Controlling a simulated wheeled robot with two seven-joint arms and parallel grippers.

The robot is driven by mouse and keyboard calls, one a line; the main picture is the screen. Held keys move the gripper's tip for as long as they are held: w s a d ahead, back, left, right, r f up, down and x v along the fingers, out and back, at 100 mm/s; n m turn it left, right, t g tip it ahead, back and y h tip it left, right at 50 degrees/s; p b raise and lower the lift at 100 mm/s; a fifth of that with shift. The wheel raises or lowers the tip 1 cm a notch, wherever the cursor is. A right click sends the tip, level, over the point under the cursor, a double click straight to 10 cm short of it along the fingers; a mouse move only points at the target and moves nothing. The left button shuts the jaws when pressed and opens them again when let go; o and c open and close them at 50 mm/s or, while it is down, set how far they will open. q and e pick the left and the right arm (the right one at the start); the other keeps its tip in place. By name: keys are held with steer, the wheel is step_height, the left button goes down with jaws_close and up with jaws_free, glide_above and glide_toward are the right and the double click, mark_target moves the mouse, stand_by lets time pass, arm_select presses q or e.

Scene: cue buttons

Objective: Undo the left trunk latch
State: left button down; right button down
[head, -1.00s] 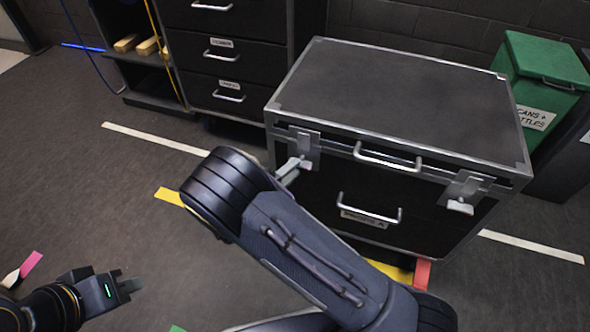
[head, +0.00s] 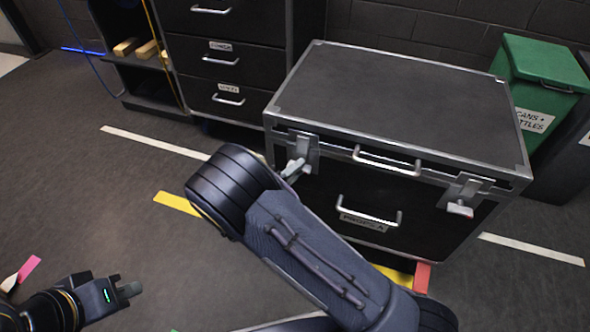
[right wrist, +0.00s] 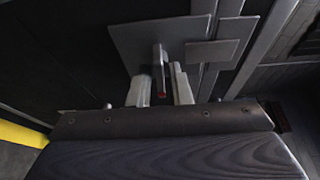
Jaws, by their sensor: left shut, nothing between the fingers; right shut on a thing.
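The black trunk (head: 395,95) with metal edges stands on the floor at right of centre in the head view. Its left latch (head: 311,146) is a metal plate at the front left; the plate also shows in the right wrist view (right wrist: 140,45). My right gripper (head: 294,169) is at this latch, shut on its small lever (right wrist: 161,82), which has a red end, between the two fingers in the right wrist view. The trunk's right latch (head: 465,190) is free. My left gripper (head: 130,290) is shut and empty, low at the left.
A dark drawer cabinet (head: 228,65) stands behind to the left, with a shelf beside it. A green bin (head: 540,75) stands right of the trunk. Pale and yellow tape strips (head: 178,203) mark the floor. Open floor lies at the left.

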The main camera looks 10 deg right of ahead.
steer(key=shift+s+d+r+m+t+y, duration=0.1)
steer(key=shift+m+t+y, duration=0.1)
steer(key=shift+m+y, duration=1.55)
steer(key=shift+d+r+m+t+y, duration=0.15)
steer(key=shift+m+y, duration=0.55)
steer(key=shift+m, duration=1.95)
steer(key=shift+s+a+m+t+y, duration=0.1)
steer(key=shift+m+t+y, duration=0.15)
steer(key=shift+m+y, duration=1.5)
steer(key=shift+m+h, duration=0.5)
steer(key=shift+m, duration=0.05)
steer(key=c, duration=1.6)
jaws_free()
steer(key=shift+o, duration=0.2)
steer(key=shift+r, duration=0.1)
